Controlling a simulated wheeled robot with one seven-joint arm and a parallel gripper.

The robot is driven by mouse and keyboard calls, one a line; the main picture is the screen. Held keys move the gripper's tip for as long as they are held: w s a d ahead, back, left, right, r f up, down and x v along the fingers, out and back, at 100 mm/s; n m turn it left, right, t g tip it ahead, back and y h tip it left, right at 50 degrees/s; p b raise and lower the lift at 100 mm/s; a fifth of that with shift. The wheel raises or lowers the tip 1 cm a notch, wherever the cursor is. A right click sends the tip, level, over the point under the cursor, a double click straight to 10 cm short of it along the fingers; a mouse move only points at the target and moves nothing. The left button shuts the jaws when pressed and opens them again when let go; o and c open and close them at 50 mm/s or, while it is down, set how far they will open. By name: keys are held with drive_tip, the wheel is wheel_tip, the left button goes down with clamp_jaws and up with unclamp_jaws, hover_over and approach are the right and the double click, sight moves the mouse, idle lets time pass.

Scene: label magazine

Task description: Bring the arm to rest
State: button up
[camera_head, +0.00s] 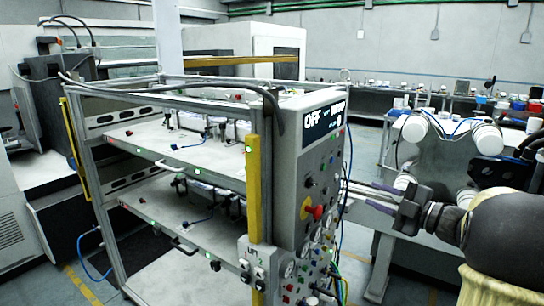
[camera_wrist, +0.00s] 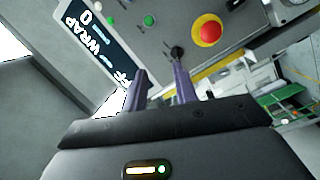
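My gripper (camera_head: 368,194) is at the right side of the grey control panel (camera_head: 296,165), its dark fingers pointing left toward it. In the wrist view the two fingers (camera_wrist: 160,78) stand apart with nothing between them, so my gripper is open and empty. The right finger's tip appears close to a black knob (camera_wrist: 177,52) on the panel; I cannot tell whether they touch. A red mushroom button (camera_wrist: 207,30) on a yellow ring lies to the right, and it also shows in the head view (camera_head: 318,212). The panel's dark display (camera_head: 324,121) reads "OFF" and "WRAP".
A metal frame rack with a yellow post (camera_head: 253,190) and shelves (camera_head: 165,150) stands left of the panel. Cables hang below the panel. A white table (camera_head: 460,150) with a white-and-black machine is behind my arm. Free grey floor (camera_head: 358,145) shows between rack and table.

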drive_tip(key=a+f+m+h+p, duration=0.25)
drive_tip(key=f+m+h, duration=0.55)
drive_tip(key=m+h, duration=0.55)
drive_tip(key=s+a+f+m+g+p, duration=0.1)
drive_tip(key=s+a+f+m+g, duration=0.3)
drive_tip(key=s, duration=0.7)
drive_tip(key=s+a+f+m+g+y, duration=0.1)
drive_tip(key=s+a+f+m+g, duration=0.2)
drive_tip(key=s+a+f+g, duration=0.3)
drive_tip(key=s+f+g, duration=0.1)
drive_tip(key=s+f, duration=0.1)
drive_tip(key=s, duration=0.3)
drive_tip(key=shift+f+m+p, duration=0.15)
drive_tip(key=shift+m+p, duration=0.2)
drive_tip(key=shift+w, duration=0.15)
